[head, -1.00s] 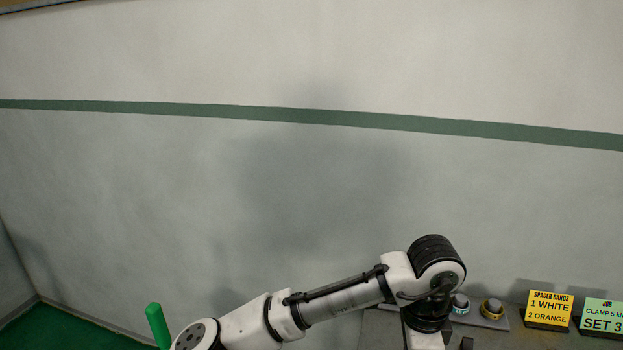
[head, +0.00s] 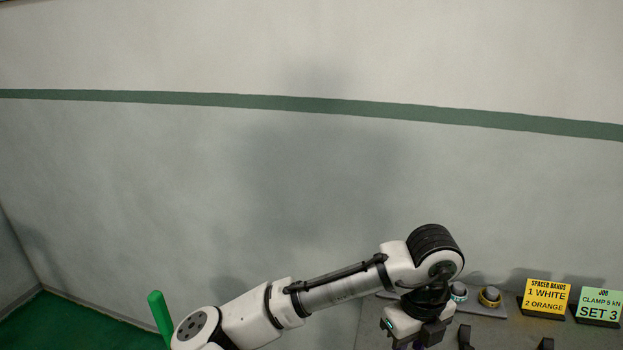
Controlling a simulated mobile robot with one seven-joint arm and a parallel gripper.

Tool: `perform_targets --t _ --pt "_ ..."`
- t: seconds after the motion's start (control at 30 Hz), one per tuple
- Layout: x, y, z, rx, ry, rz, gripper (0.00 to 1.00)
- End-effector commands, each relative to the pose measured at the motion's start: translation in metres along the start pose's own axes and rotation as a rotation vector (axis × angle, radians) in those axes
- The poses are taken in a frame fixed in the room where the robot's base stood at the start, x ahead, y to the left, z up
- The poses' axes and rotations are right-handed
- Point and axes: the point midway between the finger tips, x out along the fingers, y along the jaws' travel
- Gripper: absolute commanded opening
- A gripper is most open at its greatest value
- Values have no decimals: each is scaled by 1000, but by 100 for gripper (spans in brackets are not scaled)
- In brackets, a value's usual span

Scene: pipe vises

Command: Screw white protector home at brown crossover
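Neither the white protector nor the brown crossover can be made out in the head view. My gripper (head: 419,338) hangs below my wrist at the bottom edge of the picture, pointing down. Only its upper body shows, with a small green light on its side. The fingertips are cut off by the frame, so I cannot see whether it is open or what it may hold.
A grey bench (head: 490,332) lies at lower right. It carries a yellow "SPACER BANDS" sign (head: 545,297), a green "CLAMP 5 kN SET 3" sign (head: 599,305), a teal-ringed knob (head: 459,292) and a yellow-ringed knob (head: 490,297). Dark uprights (head: 465,336) stand in front. A green post (head: 160,317) is at left.

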Motion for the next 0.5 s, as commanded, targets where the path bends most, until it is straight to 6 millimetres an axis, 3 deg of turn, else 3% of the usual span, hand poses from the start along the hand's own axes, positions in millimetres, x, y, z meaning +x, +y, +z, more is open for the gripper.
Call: perform_targets --t 0.07,0.1,0.2,0.5 --pt "0 0 0 -1 0 0 2" --pt "0 0 0 -1 0 0 32" --pt "0 0 0 -2 0 0 45" --pt "-1 0 0 -3 0 0 48"
